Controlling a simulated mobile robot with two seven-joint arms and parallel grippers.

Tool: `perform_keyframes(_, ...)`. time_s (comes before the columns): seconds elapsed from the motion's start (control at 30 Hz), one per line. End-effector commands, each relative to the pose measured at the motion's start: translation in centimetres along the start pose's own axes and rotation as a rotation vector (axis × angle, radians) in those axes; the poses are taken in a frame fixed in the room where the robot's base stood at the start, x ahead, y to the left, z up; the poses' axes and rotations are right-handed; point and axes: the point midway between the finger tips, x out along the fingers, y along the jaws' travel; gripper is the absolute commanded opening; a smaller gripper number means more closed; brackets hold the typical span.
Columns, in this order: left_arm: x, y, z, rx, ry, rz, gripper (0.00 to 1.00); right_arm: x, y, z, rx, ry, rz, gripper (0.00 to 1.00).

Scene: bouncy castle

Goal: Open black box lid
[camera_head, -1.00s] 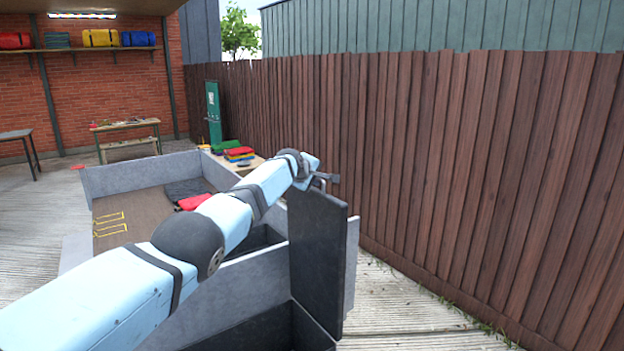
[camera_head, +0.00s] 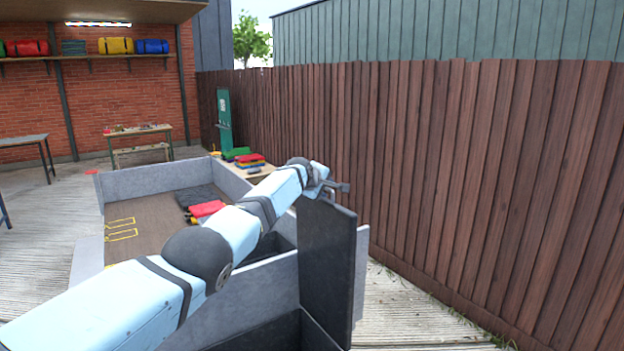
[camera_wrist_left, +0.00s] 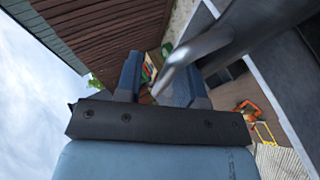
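The black box lid (camera_head: 327,265) stands about upright at the right side of the black box (camera_head: 318,335), whose dark inside shows at the bottom of the head view. My left arm reaches across the box from the left. My left gripper (camera_head: 340,188) is at the lid's top edge; whether it touches the lid is unclear. In the left wrist view its two blue fingers (camera_wrist_left: 160,78) stand apart with a gap between them. A blurred grey metal bar (camera_wrist_left: 200,45) runs from the upper right toward that gap. My right gripper is not in view.
A grey-walled trailer bed (camera_head: 150,183) holds a red bag (camera_head: 207,209) and a dark folded mat. A wooden fence (camera_head: 470,190) runs along the right. Bare decking (camera_head: 410,310) lies between lid and fence. A workbench (camera_head: 138,130) stands at the back.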

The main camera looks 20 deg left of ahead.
Motion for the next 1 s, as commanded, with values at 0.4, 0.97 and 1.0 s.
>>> perform_keyframes(0.4, -3.1, -0.2, 0.2, 0.003, -0.001, 0.002, 0.37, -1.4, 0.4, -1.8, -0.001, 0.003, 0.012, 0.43)
perform_keyframes(0.97, -11.6, -0.1, 0.2, 0.003, 0.002, 0.004, 0.37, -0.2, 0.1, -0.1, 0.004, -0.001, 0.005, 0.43)
perform_keyframes(1.0, -12.1, 0.0, 0.2, 0.003, 0.002, 0.005, 0.37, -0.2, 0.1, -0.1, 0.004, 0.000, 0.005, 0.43)
